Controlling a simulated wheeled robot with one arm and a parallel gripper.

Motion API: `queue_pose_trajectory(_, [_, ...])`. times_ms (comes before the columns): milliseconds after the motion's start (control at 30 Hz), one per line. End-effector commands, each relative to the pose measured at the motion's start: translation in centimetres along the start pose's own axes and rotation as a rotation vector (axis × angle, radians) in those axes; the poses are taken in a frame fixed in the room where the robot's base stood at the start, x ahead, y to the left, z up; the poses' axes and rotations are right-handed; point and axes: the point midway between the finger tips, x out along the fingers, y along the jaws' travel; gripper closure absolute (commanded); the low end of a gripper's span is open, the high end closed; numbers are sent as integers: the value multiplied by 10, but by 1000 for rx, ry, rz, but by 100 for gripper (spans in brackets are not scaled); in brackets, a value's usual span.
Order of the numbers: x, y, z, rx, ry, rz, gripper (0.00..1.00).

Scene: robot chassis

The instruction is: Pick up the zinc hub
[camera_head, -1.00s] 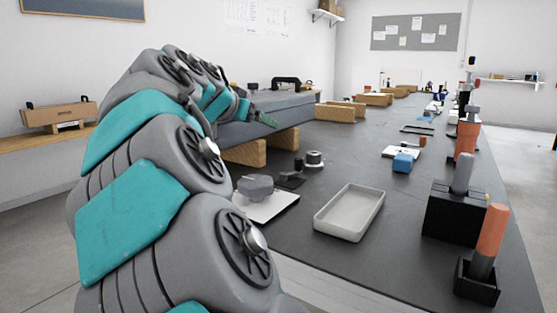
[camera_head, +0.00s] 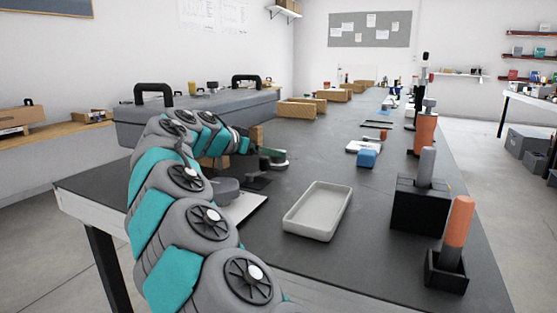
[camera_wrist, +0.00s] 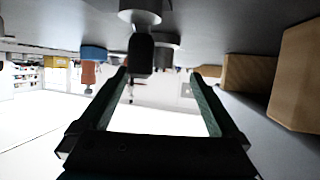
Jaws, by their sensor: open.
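My gripper (camera_head: 266,153) is open and reaches low over the left part of the dark bench in the head view. In the wrist view, which is upside down, the two green fingers (camera_wrist: 160,98) stand apart with nothing between their tips. A grey round part (camera_head: 279,164), which looks like the zinc hub, sits on the bench right by the fingers and is partly hidden by them. In the wrist view a grey cylinder (camera_wrist: 166,41) stands beyond a nearer grey round piece (camera_wrist: 141,14) with a black upright part (camera_wrist: 140,55). I cannot tell for sure which is the hub.
A grey lumpy part (camera_head: 226,189) sits on a white plate (camera_head: 247,207) beside my arm. A pale tray (camera_head: 318,211) lies to the right. A blue block (camera_head: 367,158) and black holders with upright handles (camera_head: 418,207) stand farther right.

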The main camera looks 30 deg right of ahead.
Motion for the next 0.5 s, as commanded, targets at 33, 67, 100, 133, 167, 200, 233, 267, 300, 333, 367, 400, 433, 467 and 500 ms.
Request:
queue_pose_trajectory(33, [3, 1, 0, 0, 0, 1, 2])
queue_pose_trajectory(67, [6, 1, 0, 0, 0, 2, 2])
queue_pose_trajectory(100, [10, 2, 0, 0, -1, 2, 2])
queue_pose_trajectory(133, [14, 2, 1, 0, -1, 3, 2])
queue_pose_trajectory(167, [19, 3, 1, 0, 0, 3, 2])
queue_pose_trajectory(200, [24, 3, 1, 0, 0, 2, 2])
queue_pose_trajectory(233, [29, 3, 1, 1, 1, 1, 2])
queue_pose_trajectory(267, [34, 3, 1, 1, 0, 0, 2])
queue_pose_trajectory(300, [40, 3, 1, 1, 0, 1, 2])
queue_pose_trajectory(333, [43, 3, 1, 1, -1, 0, 2])
queue_pose_trajectory(367, [46, 3, 2, 1, -1, 0, 2])
queue_pose_trajectory(400, [49, 3, 2, 1, -1, 0, 2])
queue_pose_trajectory(433, [50, 3, 2, 1, -1, 0, 2])
queue_pose_trajectory(467, [51, 3, 2, 1, -1, 0, 2])
queue_pose_trajectory(500, [51, 3, 2, 1, -1, 0, 2])
